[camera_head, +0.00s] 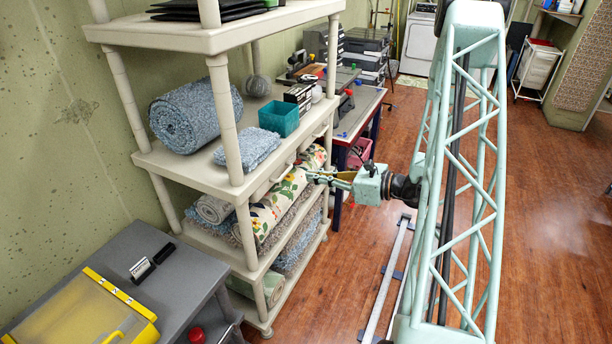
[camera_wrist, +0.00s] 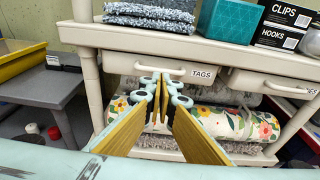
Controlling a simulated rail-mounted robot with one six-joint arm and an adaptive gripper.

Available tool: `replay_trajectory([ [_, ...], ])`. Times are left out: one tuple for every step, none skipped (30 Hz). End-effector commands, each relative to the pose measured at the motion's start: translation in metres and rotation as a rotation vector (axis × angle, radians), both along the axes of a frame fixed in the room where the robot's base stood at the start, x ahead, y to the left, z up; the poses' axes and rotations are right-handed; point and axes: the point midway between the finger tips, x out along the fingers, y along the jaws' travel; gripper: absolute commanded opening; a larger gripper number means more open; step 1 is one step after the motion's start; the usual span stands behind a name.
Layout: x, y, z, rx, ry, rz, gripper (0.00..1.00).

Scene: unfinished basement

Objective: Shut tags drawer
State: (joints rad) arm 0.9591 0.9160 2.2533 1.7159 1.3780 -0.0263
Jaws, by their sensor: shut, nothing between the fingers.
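The tags drawer (camera_wrist: 133,66) hangs under the middle shelf, with a white bar handle and a "TAGS" label on its pale front. It also shows in the head view (camera_head: 268,186), to the left of my gripper (camera_head: 313,177). I cannot tell for sure how far the drawer stands out. In the wrist view my gripper (camera_wrist: 158,92) is shut and empty, its fingers pointing at the drawer front. The tips appear just below the handle; I cannot tell whether they touch it.
A second drawer (camera_wrist: 257,82) sits to the right. Above are a teal bin (camera_head: 279,118) and folded blue fabric (camera_head: 247,148); below lies a floral roll (camera_head: 278,208). A grey table (camera_head: 190,275) with a yellow case (camera_head: 75,315) stands at front left.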

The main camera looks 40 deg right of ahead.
Motion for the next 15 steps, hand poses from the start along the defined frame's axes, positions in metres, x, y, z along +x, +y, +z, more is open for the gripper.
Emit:
replay_trajectory([
  [-0.005,-0.003,0.002,0.000,0.000,-0.002,0.00],
  [-0.008,-0.005,0.002,0.000,0.000,-0.002,0.00],
  [-0.012,-0.007,0.003,0.000,0.000,-0.002,0.00],
  [-0.014,-0.008,0.004,0.000,0.000,-0.002,0.00],
  [-0.017,-0.009,0.004,0.000,0.000,-0.002,0.00],
  [-0.020,-0.011,0.005,0.000,0.000,-0.002,0.00],
  [-0.023,-0.013,0.006,0.000,0.000,-0.002,0.00],
  [-0.026,-0.014,0.006,0.000,0.000,-0.002,0.00],
  [-0.029,-0.016,0.007,0.000,0.000,-0.001,0.00],
  [-0.031,-0.017,0.008,0.000,0.000,-0.001,0.00],
  [-0.034,-0.018,0.008,-0.001,-0.001,-0.002,0.00],
  [-0.036,-0.019,0.009,-0.001,-0.001,-0.001,0.00],
  [-0.038,-0.020,0.009,-0.001,-0.001,-0.001,0.00],
  [-0.040,-0.021,0.009,-0.001,-0.001,-0.001,0.00],
  [-0.043,-0.022,0.010,-0.001,-0.001,-0.001,0.00],
])
